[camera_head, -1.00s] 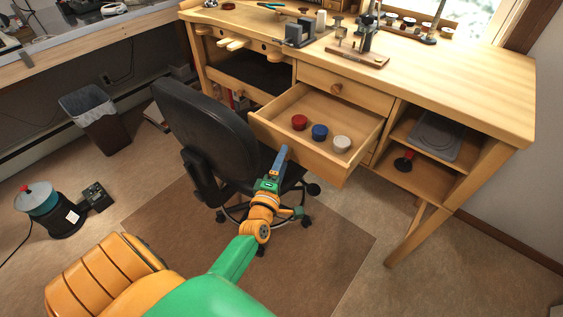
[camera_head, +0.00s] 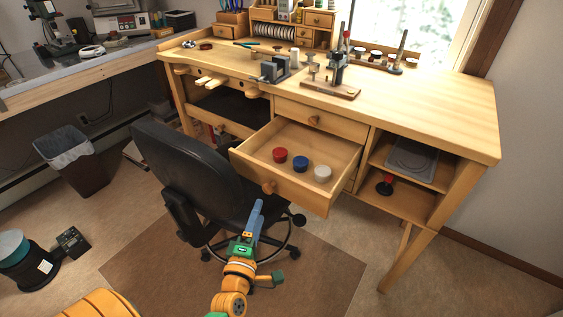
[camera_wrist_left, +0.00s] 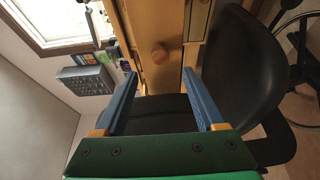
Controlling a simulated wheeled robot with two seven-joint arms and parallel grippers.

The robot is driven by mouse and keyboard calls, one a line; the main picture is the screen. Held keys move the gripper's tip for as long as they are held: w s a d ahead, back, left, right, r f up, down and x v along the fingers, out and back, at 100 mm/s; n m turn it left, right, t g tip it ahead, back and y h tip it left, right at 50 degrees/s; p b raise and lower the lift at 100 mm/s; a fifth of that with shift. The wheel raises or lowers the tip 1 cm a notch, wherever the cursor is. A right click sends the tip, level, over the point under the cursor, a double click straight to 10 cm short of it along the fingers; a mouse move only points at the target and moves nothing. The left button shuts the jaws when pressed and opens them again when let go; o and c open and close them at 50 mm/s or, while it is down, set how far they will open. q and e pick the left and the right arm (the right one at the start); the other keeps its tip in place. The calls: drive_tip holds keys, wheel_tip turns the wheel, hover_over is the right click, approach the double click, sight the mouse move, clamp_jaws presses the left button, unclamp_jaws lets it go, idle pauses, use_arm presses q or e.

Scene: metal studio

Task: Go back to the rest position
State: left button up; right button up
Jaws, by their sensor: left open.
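My left gripper (camera_head: 254,222) is in front of the workbench, over the black chair's seat area in the head view. In the left wrist view its two blue fingers (camera_wrist_left: 160,92) are spread apart with nothing between them. The open drawer (camera_head: 335,188) holds a red-lidded jar (camera_head: 280,155), a blue-lidded jar (camera_head: 300,164) and a white-lidded jar (camera_head: 322,173) in a row. The gripper is apart from the drawer and the jars. My right gripper is not in view.
The black office chair (camera_head: 190,165) stands close to the left arm and the drawer. The wooden workbench (camera_head: 430,110) carries tools and a small press (camera_head: 338,75). A waste bin (camera_head: 75,165) and a spool (camera_head: 20,262) stand at left. Floor at the front right is clear.

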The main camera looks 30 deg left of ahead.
use_arm(q)
drive_tip(key=s+d+f+m+g+h+p, duration=0.1)
drive_tip(key=s+d+f+m+g+h, duration=0.15)
drive_tip(key=s+f+m, duration=0.35)
drive_tip(key=s+d+f+m+g+h+p, duration=0.15)
drive_tip(key=d+f+m+g, duration=0.25)
drive_tip(key=f, duration=0.4)
drive_tip(key=s+d+f+m+g+h+p, duration=0.1)
drive_tip(key=s+d+f+m+g+h, duration=0.15)
drive_tip(key=s+f+m, duration=0.4)
drive_tip(key=s+f+m+g, duration=0.3)
drive_tip(key=s+f+m, duration=0.1)
drive_tip(key=s, duration=0.4)
drive_tip(key=s+a+f+m+g, duration=0.1)
drive_tip(key=s+f+m+g, duration=0.2)
drive_tip(key=s, duration=0.6)
drive_tip(key=shift+s+a+f+m+g+y+p, duration=0.2)
drive_tip(key=shift+f+m+g+y+p, duration=0.2)
drive_tip(key=shift+f+g, duration=0.25)
